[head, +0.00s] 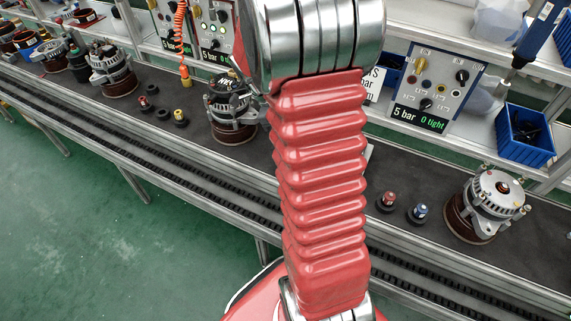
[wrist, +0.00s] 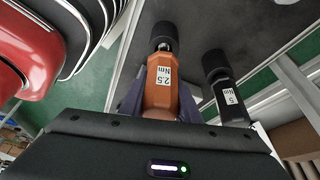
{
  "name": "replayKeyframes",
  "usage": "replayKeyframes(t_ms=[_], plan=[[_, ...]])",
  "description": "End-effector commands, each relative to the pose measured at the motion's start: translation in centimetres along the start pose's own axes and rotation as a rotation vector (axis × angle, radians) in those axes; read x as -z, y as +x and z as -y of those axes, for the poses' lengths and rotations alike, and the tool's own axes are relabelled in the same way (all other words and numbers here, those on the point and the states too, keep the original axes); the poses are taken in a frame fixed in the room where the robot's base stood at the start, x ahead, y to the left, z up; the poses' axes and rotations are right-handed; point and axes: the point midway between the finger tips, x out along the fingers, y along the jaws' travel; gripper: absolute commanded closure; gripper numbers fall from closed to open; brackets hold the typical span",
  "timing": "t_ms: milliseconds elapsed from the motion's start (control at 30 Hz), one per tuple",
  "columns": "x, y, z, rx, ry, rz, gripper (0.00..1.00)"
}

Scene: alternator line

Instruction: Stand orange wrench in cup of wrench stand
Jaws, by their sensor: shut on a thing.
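The orange wrench (wrist: 162,90), with a white 2.5 Nm label and a black head, lies between the fingers of my gripper (wrist: 160,98) in the wrist view. The gripper is shut on it, and its dark body fills the bottom of that view. A black wrench (wrist: 231,100) labelled 5 Nm is to the right, apart from the orange one. I cannot make out the wrench stand or its cup in either view. In the head view my red arm hides the gripper and the orange wrench.
In the head view a dark conveyor line carries alternators, one at the right (head: 487,205) and one left of my arm (head: 232,108). Red (head: 387,202) and blue (head: 419,213) capped small parts stand near the right one. A control panel (head: 436,88) and blue bin (head: 524,136) are behind.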

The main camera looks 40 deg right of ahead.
Motion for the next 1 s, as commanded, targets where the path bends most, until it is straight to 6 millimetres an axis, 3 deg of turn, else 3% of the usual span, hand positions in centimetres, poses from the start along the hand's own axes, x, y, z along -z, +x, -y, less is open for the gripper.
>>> replayKeyframes(t_ms=[1000], plan=[[-0.5, 1.2, 0.0, -0.001, 0.0, 0.0, 0.97]])
